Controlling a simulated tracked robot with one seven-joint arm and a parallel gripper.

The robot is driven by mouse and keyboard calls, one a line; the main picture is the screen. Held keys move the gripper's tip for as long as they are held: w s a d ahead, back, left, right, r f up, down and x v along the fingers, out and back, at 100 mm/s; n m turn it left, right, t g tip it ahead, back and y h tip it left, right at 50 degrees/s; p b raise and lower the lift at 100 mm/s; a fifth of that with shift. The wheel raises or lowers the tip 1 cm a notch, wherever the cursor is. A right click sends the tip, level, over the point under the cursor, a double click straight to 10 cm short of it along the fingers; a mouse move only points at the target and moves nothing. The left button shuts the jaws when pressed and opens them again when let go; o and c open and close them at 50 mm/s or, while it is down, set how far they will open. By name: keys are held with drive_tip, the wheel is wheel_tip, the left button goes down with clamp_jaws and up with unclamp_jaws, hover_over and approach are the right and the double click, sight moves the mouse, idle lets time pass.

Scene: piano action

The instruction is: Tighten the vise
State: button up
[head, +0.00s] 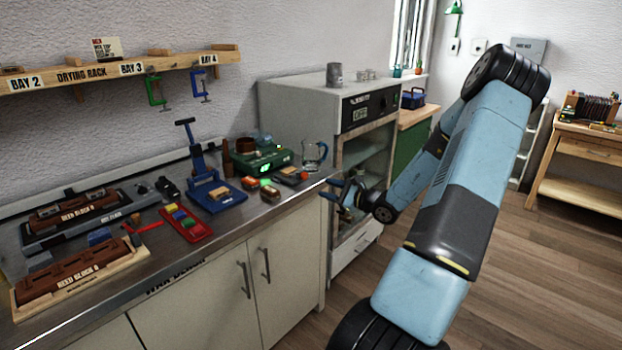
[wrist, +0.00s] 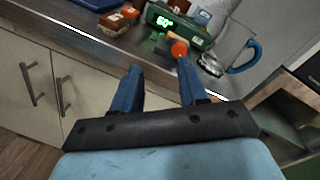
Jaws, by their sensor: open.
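My gripper (head: 331,189) is at the counter's front edge, near its right end. In the wrist view its two blue fingers (wrist: 160,67) are apart with nothing between them. How far any jaws are closed cannot be made out.
A glass jug with a blue handle (wrist: 238,50) stands right of the scale. A blue press with a T-handle (head: 205,165), a red tray (head: 187,224) and reed blocks (head: 75,268) are further left. Cabinet doors (head: 245,285) lie below the counter edge.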

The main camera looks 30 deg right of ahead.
sight(307, 176)
drive_tip(key=w, duration=0.4)
drive_tip(key=w+a+f+m+t+h, duration=0.1)
drive_tip(key=w, duration=0.3)
drive_tip(key=w+m, duration=0.1)
drive_tip(key=w, duration=0.3)
drive_tip(key=shift+w+a+f, duration=0.2)
drive_tip(key=shift+w+a, duration=0.05)
drive_tip(key=shift+w, duration=0.15)
drive_tip(key=c, duration=0.7)
drive_tip(key=shift+d, duration=0.35)
drive_tip(key=shift+c, duration=0.3)
drive_tip(key=shift+a, duration=0.15)
